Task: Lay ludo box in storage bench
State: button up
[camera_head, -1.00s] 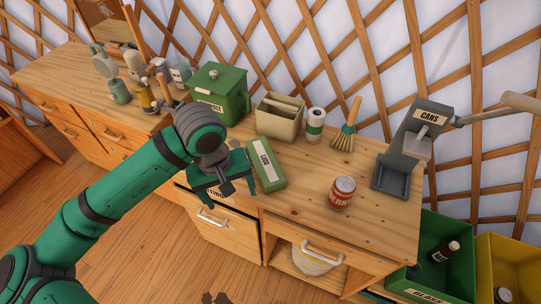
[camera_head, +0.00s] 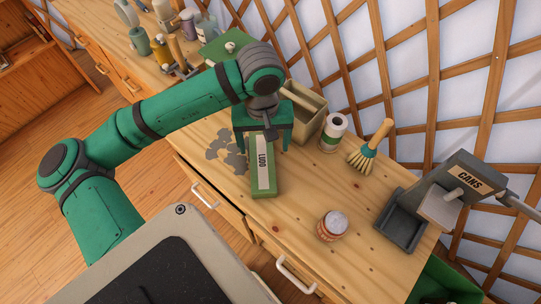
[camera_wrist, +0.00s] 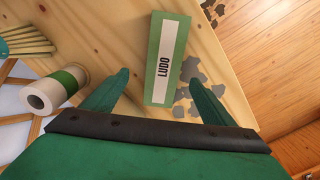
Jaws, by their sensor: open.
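The ludo box (camera_head: 264,174) is a green box with a white label reading LUDO. It lies flat on the wooden counter (camera_head: 300,205). In the wrist view the ludo box (camera_wrist: 166,58) lies ahead of and between my two green fingers. My gripper (camera_head: 263,143) is open above the far end of the box in the head view; its fingers (camera_wrist: 155,92) hold nothing. Whether the fingers reach down beside the box is hard to tell. I cannot make out a storage bench in the present views.
A beige divided caddy (camera_head: 306,112), a paper roll (camera_head: 333,132) and a brush (camera_head: 371,145) stand behind the box. A can (camera_head: 333,226) and a grey can crusher (camera_head: 432,205) stand to the right. Grey patches (camera_head: 228,152) lie left of the box. Bottles (camera_head: 160,45) stand at the back left.

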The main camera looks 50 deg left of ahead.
aim_at(263, 160)
jog(key=f, duration=0.4)
jog(key=shift+s+a+f, duration=0.1)
jog(key=shift+s+f, duration=0.2)
jog(key=shift+s, duration=0.1)
jog(key=shift+f, duration=2.5)
jog(key=c, duration=1.5)
jog(key=shift+w+r, duration=0.1)
jog(key=shift+r, duration=0.05)
